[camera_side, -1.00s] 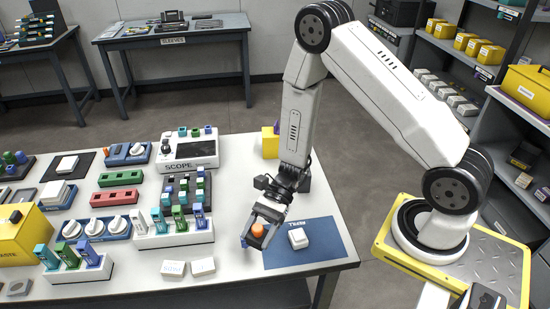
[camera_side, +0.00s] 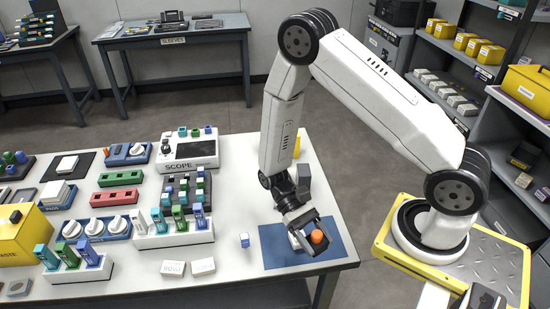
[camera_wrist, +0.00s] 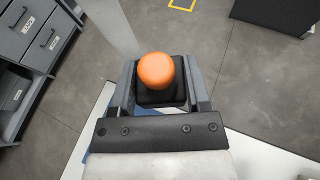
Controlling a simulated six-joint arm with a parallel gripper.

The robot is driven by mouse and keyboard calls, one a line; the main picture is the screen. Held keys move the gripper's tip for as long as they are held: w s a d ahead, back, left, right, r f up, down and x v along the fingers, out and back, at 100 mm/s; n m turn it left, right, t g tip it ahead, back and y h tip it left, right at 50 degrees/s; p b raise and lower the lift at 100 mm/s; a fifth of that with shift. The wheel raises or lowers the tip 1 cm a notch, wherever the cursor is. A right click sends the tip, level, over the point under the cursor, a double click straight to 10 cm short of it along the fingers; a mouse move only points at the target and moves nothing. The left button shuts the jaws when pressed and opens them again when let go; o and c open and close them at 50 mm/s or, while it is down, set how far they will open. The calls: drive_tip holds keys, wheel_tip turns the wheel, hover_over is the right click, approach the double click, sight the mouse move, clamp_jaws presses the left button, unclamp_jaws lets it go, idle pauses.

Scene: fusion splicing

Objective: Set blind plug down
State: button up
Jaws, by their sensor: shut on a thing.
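The blind plug (camera_side: 318,237) has an orange rounded cap on a black square base. My gripper (camera_side: 314,246) is shut on it and holds it over the blue mat (camera_side: 272,244) at the front right of the table. In the wrist view the plug (camera_wrist: 157,70) sits upright between the two fingers of my gripper (camera_wrist: 160,95). A white block (camera_side: 294,241) on the mat is mostly hidden behind my gripper. I cannot tell whether the plug touches anything below.
A small blue and white piece (camera_side: 244,240) stands just left of the mat. Two white labelled cards (camera_side: 203,266) lie further left. A white rack with colored pieces (camera_side: 175,238) and the scope (camera_side: 190,150) stand beyond. The mat's right part is clear.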

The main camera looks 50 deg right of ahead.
drive_tip(key=w+d+n+t+h, duration=0.2)
drive_tip(key=w+d+n+h, duration=0.1)
drive_tip(key=d+n+h, duration=0.85)
drive_tip(key=w+d+r+n+t+h, duration=0.1)
drive_tip(key=w+d+n+t+h, duration=0.1)
drive_tip(key=w+n+t, duration=0.3)
drive_tip(key=w+d+r+n+t+h, duration=0.1)
drive_tip(key=w+n+t+h, duration=0.3)
drive_tip(key=w, duration=0.5)
drive_tip(key=shift+w+d+r+n+t, duration=0.3)
drive_tip(key=shift+d+r+n+t, duration=0.15)
drive_tip(key=shift+n+t, duration=0.35)
drive_tip(key=w+f, duration=0.2)
drive_tip(key=w, duration=0.2)
drive_tip(key=w+d+f, duration=0.1)
drive_tip(key=w+f, duration=0.2)
drive_tip(key=w, duration=0.1)
drive_tip(key=w+d+f, duration=0.1)
drive_tip(key=w+f, duration=0.2)
drive_tip(key=w, duration=0.1)
drive_tip(key=shift+w+d+f, duration=0.2)
drive_tip(key=shift+f, duration=0.05)
drive_tip(key=shift+w+d+f, duration=0.1)
drive_tip(key=shift+w+f, duration=0.4)
drive_tip(key=shift+f, duration=0.05)
